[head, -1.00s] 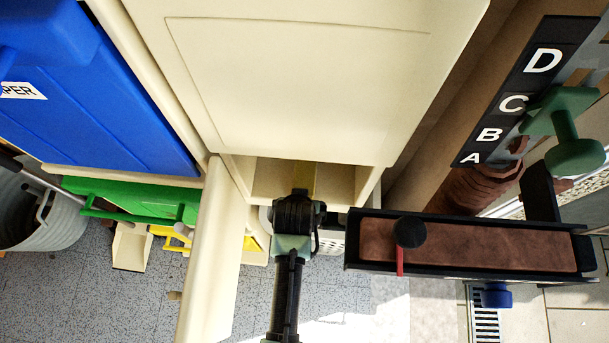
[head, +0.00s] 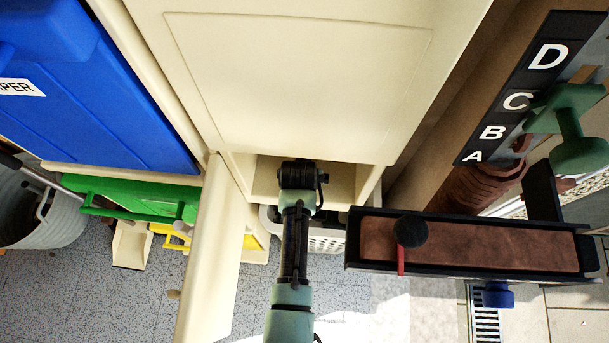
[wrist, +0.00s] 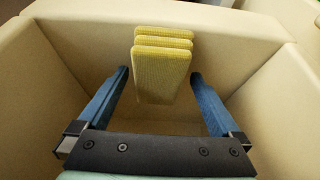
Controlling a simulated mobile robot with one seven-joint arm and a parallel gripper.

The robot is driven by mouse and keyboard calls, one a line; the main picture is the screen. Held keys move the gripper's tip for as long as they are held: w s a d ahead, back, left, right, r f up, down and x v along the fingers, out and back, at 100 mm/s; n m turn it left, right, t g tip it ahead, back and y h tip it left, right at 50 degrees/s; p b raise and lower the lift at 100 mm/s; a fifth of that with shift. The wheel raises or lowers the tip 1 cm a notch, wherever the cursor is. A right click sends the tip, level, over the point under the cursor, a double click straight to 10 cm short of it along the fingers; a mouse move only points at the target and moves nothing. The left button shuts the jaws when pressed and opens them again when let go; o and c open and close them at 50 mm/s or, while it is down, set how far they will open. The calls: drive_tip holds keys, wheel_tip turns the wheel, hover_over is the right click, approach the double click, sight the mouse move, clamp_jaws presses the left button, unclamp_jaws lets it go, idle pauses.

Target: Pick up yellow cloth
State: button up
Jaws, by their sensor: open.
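In the wrist view the yellow cloth (wrist: 160,75) shows as several upright yellow textured layers standing close together inside a cream compartment (wrist: 75,50). My gripper (wrist: 160,78) is open, with one blue finger to the left of the cloth and one to the right. The fingers look apart from the cloth on both sides. In the head view my gripper (head: 298,172) reaches into the open cream cabinet (head: 295,85). The cloth is hidden there behind my gripper and arm.
An open cream door (head: 212,255) hangs left of my arm. A brown-topped black bench (head: 500,250) stands close on the right. A white basket (head: 325,238) is below the compartment.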

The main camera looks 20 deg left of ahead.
drive_tip(key=shift+f, duration=0.15)
drive_tip(key=c, duration=1.3)
drive_tip(key=shift+c, duration=0.2)
drive_tip(key=shift+r, duration=0.5)
drive_tip(key=s+d, duration=0.1)
drive_tip(key=s, duration=0.7)
drive_tip(key=s+d, duration=0.2)
drive_tip(key=s, duration=0.7)
drive_tip(key=shift+s+d, duration=0.3)
